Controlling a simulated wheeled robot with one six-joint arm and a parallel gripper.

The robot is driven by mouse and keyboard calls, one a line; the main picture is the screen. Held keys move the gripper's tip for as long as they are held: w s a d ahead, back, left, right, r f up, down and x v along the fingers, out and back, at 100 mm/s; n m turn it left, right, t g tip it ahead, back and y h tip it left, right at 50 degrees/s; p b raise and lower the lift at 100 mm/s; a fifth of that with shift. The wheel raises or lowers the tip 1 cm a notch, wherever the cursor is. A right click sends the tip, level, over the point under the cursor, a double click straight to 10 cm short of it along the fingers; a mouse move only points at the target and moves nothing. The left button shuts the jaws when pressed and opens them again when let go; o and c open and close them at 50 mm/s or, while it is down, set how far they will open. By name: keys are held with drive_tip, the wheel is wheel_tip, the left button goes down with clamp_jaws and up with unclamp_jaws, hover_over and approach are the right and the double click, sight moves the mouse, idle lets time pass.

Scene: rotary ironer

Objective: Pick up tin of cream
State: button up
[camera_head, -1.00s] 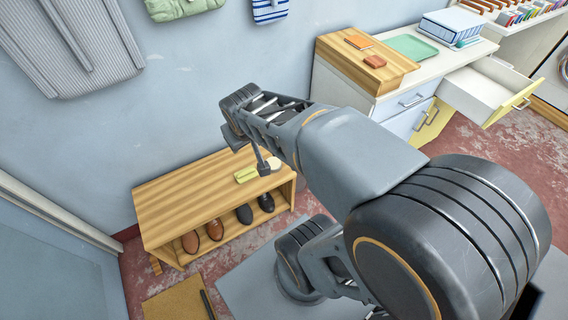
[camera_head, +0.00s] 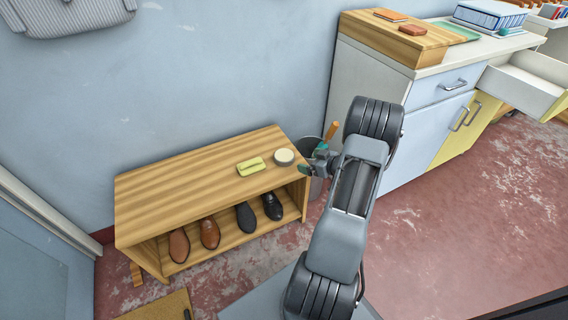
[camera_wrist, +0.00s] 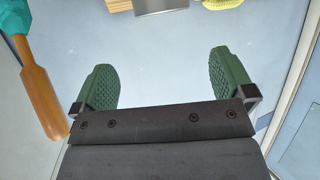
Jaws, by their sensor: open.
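The tin of cream (camera_head: 284,157) is a small round tin with a pale lid. It sits on the right end of the wooden shoe bench (camera_head: 190,192) in the head view. My gripper (camera_head: 311,160) is just to the right of the tin, by the bench's right end, apart from the tin as far as I can tell. In the wrist view my gripper (camera_wrist: 168,80) has its two green pads wide apart with nothing between them. I cannot make out the tin in the wrist view.
A yellow-green item (camera_head: 251,166) lies left of the tin. Shoes (camera_head: 210,233) stand on the shelf below. A bin (camera_head: 312,145) with a wooden handle (camera_head: 332,130) stands behind my gripper, between bench and cabinet (camera_head: 420,140). A drawer (camera_head: 530,80) is open at right.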

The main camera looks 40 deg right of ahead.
drive_tip(key=b, duration=0.2)
approach(284, 154)
drive_tip(key=x, duration=0.3)
drive_tip(key=shift+d+f, duration=0.1)
drive_tip(key=b+x, duration=0.2)
drive_tip(key=x, duration=0.2)
drive_tip(key=shift+a+f, duration=0.25)
drive_tip(key=shift+w+b, duration=0.35)
drive_tip(key=shift+w, duration=0.15)
drive_tip(key=shift+c, duration=0.2)
drive_tip(key=c, duration=0.7)
drive_tip(key=shift+r, duration=0.15)
